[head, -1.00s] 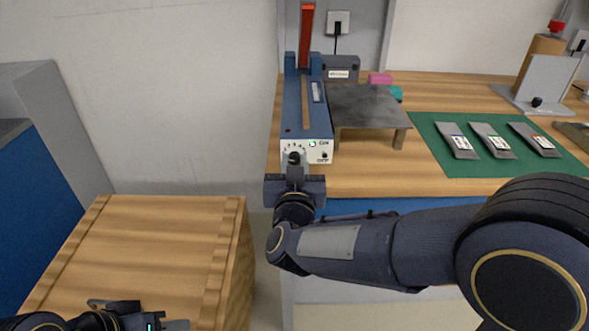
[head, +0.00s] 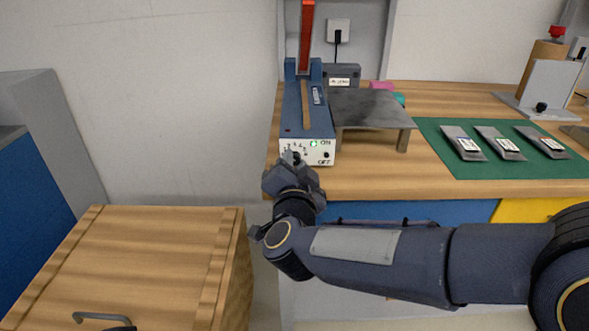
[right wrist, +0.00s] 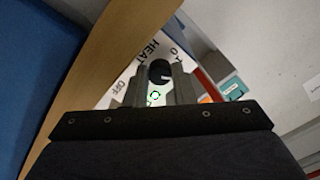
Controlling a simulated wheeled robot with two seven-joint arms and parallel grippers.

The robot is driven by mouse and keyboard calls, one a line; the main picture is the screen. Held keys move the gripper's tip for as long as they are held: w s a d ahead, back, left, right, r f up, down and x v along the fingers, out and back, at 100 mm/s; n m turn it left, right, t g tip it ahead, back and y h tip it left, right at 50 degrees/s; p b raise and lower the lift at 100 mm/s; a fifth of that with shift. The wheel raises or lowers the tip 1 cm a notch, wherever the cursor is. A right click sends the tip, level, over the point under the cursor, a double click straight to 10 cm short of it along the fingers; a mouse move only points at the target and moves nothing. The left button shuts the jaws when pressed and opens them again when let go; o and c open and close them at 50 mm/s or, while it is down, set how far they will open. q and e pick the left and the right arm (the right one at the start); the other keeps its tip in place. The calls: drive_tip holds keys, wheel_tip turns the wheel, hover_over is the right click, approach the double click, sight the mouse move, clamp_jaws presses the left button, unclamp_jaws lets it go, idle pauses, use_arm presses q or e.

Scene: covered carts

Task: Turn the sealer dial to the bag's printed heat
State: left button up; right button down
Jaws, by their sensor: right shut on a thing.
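The blue sealer (head: 306,108) stands at the left end of the wooden bench, its red lever raised. Its white front panel (head: 322,152) carries a numbered dial, a lit green light and an ON/OFF switch. My right gripper (head: 291,160) is at the dial and shut on it. In the right wrist view the black dial knob (right wrist: 159,71) with a white mark sits between the fingers (right wrist: 158,88). The exact number it points to cannot be read. Three grey bags (head: 501,144) with printed labels lie on the green mat; their print is too small to read. My left gripper is out of view.
A grey metal stand (head: 368,110) is right of the sealer, with pink and teal blocks behind it. The green mat (head: 436,157) lies to the right. A wooden cart top (head: 150,255) with a metal handle is at lower left.

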idle(0.3)
drive_tip(key=c, duration=1.2)
unclamp_jaws()
drive_tip(key=s, duration=0.8)
drive_tip(key=shift+p, duration=0.45)
drive_tip(key=shift+w, duration=0.1)
